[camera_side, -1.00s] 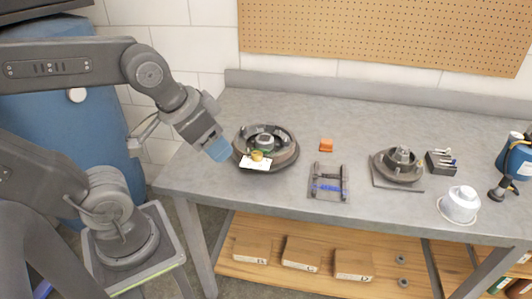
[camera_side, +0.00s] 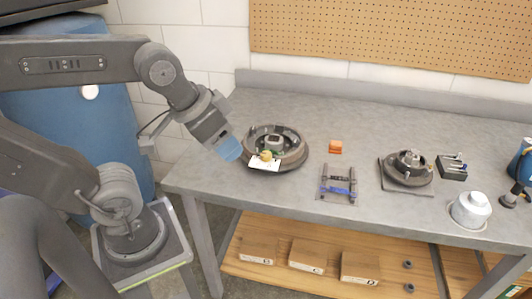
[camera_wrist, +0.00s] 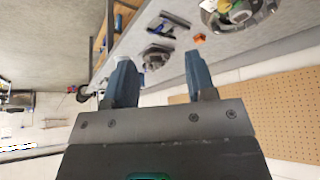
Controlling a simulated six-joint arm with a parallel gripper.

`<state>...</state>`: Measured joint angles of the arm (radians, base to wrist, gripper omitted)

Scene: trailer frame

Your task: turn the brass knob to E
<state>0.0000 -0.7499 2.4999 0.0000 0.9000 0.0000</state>
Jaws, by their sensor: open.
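The small brass knob (camera_side: 266,156) sits at the front of a dark round drum-like assembly (camera_side: 291,160) on the workbench, at the upper edge of a white card (camera_side: 264,165). The card's lettering and the knob's pointing are too small to read. My gripper (camera_side: 229,149) is just left of the assembly, apart from the knob, with blue fingertips angled down to the right. In the wrist view my gripper (camera_wrist: 160,68) shows two spread blue fingers with nothing between them.
Right of the assembly are an orange block (camera_side: 336,147), a small rack with blue parts (camera_side: 338,186), a second round assembly (camera_side: 408,168), a black holder (camera_side: 452,167) and a white cup (camera_side: 471,209). Cardboard boxes (camera_side: 307,256) lie on the lower shelf. The bench's back is clear.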

